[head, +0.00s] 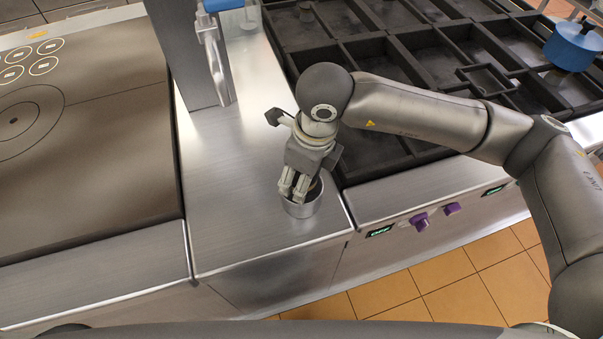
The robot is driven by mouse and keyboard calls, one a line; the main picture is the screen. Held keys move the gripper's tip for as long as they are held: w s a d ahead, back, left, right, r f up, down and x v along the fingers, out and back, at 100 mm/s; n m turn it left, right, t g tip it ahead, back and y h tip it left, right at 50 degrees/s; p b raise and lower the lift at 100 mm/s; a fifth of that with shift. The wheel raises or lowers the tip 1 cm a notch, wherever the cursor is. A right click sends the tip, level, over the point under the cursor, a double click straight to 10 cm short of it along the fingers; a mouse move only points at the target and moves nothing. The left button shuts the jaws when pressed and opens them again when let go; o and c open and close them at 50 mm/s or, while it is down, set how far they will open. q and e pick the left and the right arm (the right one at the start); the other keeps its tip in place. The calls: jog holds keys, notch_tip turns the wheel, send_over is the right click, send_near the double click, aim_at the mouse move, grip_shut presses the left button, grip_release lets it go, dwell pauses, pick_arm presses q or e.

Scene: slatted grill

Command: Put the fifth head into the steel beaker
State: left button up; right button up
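The steel beaker (303,211) stands upright on the steel counter between the flat hotplate and the slatted grill. My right gripper (295,190) points down at the beaker, its fingertips at or just inside the mouth. A small dark, brownish thing (316,188) shows inside the rim beside the fingers. I cannot tell whether it is the fifth head, or whether the fingers hold it. The fingers are close together and hide most of the beaker's inside. My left gripper is not in view.
A grey upright post (188,50) with a tap-like fitting (212,55) stands behind on the counter. The dark compartmented grill (385,150) lies to the right, with a blue cylinder (573,45) at its far right. The counter left of the beaker is clear.

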jog(key=shift+f+b, duration=0.3)
jog(key=shift+b, duration=0.1)
jog(key=o, duration=1.2)
jog(key=shift+c, duration=0.2)
jog(key=shift+r+p, duration=0.45)
jog(key=shift+p, duration=0.2)
jog(key=shift+r+p, duration=0.35)
jog(key=shift+p, duration=0.15)
notch_tip(320, 180, up, 12)
jog(key=d+b, duration=0.1)
jog(key=b, duration=0.1)
jog(key=shift+s+d+f+b, duration=0.25)
jog(key=shift+s+d+b, duration=0.05)
jog(key=shift+s+b, duration=0.15)
